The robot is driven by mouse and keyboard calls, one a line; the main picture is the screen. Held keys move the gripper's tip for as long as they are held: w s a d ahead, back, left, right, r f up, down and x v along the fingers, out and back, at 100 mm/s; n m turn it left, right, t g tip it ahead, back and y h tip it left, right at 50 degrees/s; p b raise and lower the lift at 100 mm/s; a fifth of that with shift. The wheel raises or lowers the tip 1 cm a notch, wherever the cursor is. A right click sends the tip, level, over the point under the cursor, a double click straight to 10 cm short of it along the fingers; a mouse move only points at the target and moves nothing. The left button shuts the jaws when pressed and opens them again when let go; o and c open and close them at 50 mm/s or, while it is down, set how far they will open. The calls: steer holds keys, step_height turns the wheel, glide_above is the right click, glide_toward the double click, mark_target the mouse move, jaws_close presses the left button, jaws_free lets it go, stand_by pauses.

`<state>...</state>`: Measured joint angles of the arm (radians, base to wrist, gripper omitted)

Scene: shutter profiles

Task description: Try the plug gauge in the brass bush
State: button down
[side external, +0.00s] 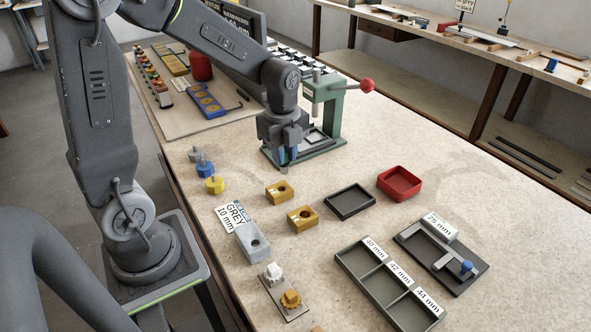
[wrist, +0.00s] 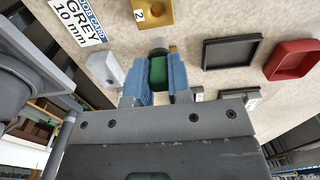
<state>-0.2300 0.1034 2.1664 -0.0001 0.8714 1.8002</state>
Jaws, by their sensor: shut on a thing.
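My gripper (wrist: 158,75) is shut on a green-handled piece (wrist: 158,70) with a grey end, which looks like a plug gauge. In the side external view my gripper (side external: 284,160) is in front of the green press, and the held piece is mostly hidden there. Two brass blocks with holes lie on the bench, one farther back (side external: 279,191) and one nearer (side external: 302,218). A brass block marked 2 (wrist: 153,12) shows at the top of the wrist view. I cannot tell whether the gauge touches anything.
Grey, blue and yellow (side external: 215,185) knobbed pieces stand left. A job card (side external: 230,217) reads GREY 10 mm, beside a grey holed block (side external: 250,242). A black tray (side external: 350,212), red bin (side external: 400,190) and labelled sorting tray (side external: 372,287) stand right. The press (side external: 333,110) is close behind.

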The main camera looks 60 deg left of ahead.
mark_target(281, 170)
steer(key=shift+s+a+f, duration=0.1)
steer(key=shift+a+f, duration=0.1)
steer(key=shift+f, duration=0.7)
steer(key=shift+w+a+f, duration=0.1)
steer(key=shift+a+f, duration=0.15)
steer(key=shift+f, duration=0.65)
steer(key=shift+s+a+f, duration=0.1)
steer(key=shift+a+f, duration=0.1)
steer(key=shift+f, duration=0.7)
steer(key=shift+f, duration=0.25)
stand_by(3.5)
steer(key=shift+r, duration=0.15)
steer(key=shift+r, duration=2.4)
